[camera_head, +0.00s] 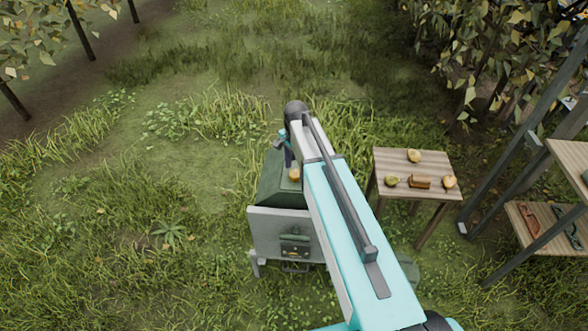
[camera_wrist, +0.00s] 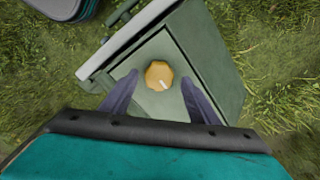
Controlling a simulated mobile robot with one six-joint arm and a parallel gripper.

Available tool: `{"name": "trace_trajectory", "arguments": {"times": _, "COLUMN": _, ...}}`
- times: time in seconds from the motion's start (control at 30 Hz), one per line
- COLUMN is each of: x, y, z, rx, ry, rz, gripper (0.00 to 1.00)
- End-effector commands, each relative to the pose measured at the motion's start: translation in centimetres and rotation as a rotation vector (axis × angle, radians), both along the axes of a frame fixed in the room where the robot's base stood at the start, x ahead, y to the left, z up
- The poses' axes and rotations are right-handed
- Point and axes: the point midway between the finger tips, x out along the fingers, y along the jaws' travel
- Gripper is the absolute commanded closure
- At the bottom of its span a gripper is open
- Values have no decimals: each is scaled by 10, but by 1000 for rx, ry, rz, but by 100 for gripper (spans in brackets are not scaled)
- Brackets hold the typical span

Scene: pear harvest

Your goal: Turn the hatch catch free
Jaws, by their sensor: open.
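The hatch catch is a yellow-orange, many-sided knob (camera_wrist: 159,75) with a white mark near its lower right edge. It sits on a green panel (camera_wrist: 196,52) on top of a green box with a pale front plate. In the head view the knob (camera_head: 294,174) shows beside my arm. My gripper (camera_wrist: 163,88) is open, its two dark fingers on either side of and slightly below the knob in the wrist view. I cannot tell whether a finger touches it. In the head view my arm hides the right part of the box (camera_head: 273,190).
A wooden table (camera_head: 390,162) with several fruits and a brown block stands right of the box. A wooden shelf (camera_head: 525,222) with tools stands further right. The pale front plate (camera_head: 265,228) carries a dark latch-like fitting (camera_head: 295,247). Open grass lies to the left.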

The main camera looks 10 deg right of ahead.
Motion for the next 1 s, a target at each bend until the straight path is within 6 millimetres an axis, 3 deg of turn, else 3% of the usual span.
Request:
{"name": "trace_trajectory", "arguments": {"times": 0.53, "x": 0, "y": -1, "z": -12, "rx": 0, "ry": -1, "rz": -1, "gripper": 45}}
{"name": "trace_trajectory", "arguments": {"times": 0.8, "x": 0, "y": -1, "z": -11, "rx": 1, "ry": -2, "rz": -2, "gripper": 86}}
{"name": "trace_trajectory", "arguments": {"times": 0.83, "x": 0, "y": 10, "z": -11, "rx": 1, "ry": -2, "rz": 1, "gripper": 86}}
{"name": "trace_trajectory", "arguments": {"times": 1.0, "x": 1, "y": 3, "z": -11, "rx": 3, "ry": -4, "rz": 6, "gripper": 86}}
